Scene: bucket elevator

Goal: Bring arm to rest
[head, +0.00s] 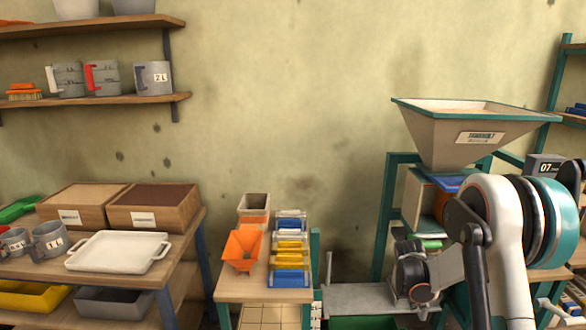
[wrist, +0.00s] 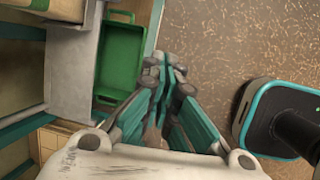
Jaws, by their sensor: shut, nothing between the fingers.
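My arm shows at the right of the head view, folded in front of the hopper stand. My gripper (wrist: 168,72) is in the wrist view, its fingers shut together and empty. It points down over the speckled brown floor, beside a green bin (wrist: 120,65). In the head view the fingers are hard to make out, as the arm's links cover that area.
A large hopper (head: 470,132) stands on a teal frame at right. A shelf at left bears a white tray (head: 118,252) and wooden boxes (head: 152,208).

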